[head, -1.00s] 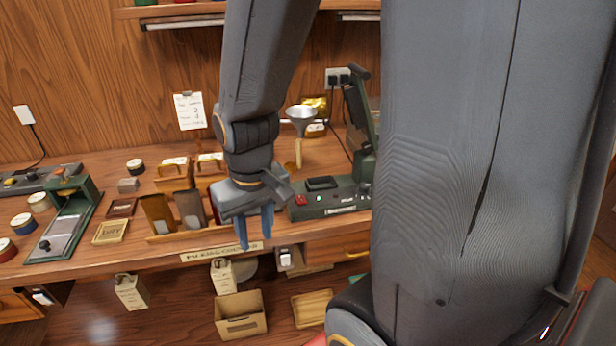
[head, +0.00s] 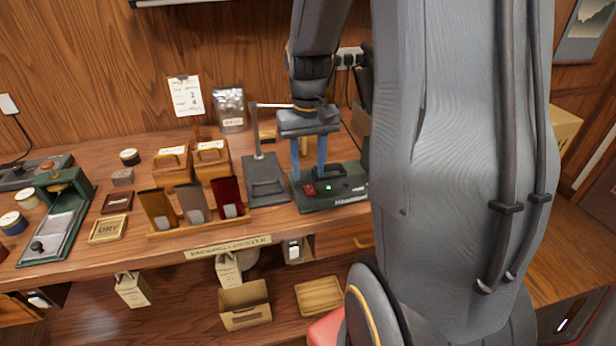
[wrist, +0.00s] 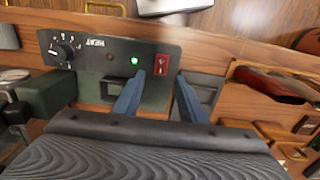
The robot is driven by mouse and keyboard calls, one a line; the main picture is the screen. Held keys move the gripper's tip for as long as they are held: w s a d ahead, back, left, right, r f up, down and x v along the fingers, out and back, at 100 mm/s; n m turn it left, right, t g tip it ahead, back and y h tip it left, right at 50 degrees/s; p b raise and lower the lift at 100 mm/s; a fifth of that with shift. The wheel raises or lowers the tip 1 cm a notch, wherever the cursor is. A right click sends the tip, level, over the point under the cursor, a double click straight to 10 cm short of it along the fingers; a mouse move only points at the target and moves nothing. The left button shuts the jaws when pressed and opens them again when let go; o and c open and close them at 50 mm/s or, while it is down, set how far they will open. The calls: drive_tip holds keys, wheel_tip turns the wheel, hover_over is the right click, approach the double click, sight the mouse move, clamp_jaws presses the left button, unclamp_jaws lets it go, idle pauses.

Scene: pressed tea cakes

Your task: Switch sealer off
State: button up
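The sealer (head: 345,199) is a dark green machine on the counter, partly behind my arm. Its front panel carries a red switch (head: 310,190) and a lit green lamp (head: 328,187). In the wrist view the panel (wrist: 100,62) shows a black dial, the word HEAT, the green lamp (wrist: 135,60) and the red switch (wrist: 161,64). My gripper (head: 308,178) is open and empty, fingers pointing down over the sealer's left end. In the wrist view the red switch appears just beyond the gap between the fingertips (wrist: 161,75). I cannot tell whether they touch the panel or which way the switch is tipped.
Left of the sealer is a grey stand (head: 265,184) with an upright post. A wooden rack (head: 180,229) of coloured packets stands farther left. A silver bag (head: 231,108) stands behind. The counter's front edge bears a label (head: 228,247).

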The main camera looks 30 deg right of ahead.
sight(308, 187)
drive_tip(key=shift+f, duration=1.85)
drive_tip(key=shift+c, duration=0.5)
clamp_jaws()
drive_tip(key=shift+s+a+r+t+h, duration=0.1)
drive_tip(key=shift+s+t+h, duration=0.15)
drive_tip(key=shift+t, duration=0.55)
drive_tip(key=shift+s+a+r+t+h, duration=0.1)
drive_tip(key=shift+s+t+h, duration=0.15)
drive_tip(key=shift+t, duration=0.55)
drive_tip(key=shift+d, duration=0.1)
drive_tip(key=shift+o, duration=0.5)
unclamp_jaws()
drive_tip(key=v, duration=0.7)
drive_tip(key=shift+r+b, duration=0.35)
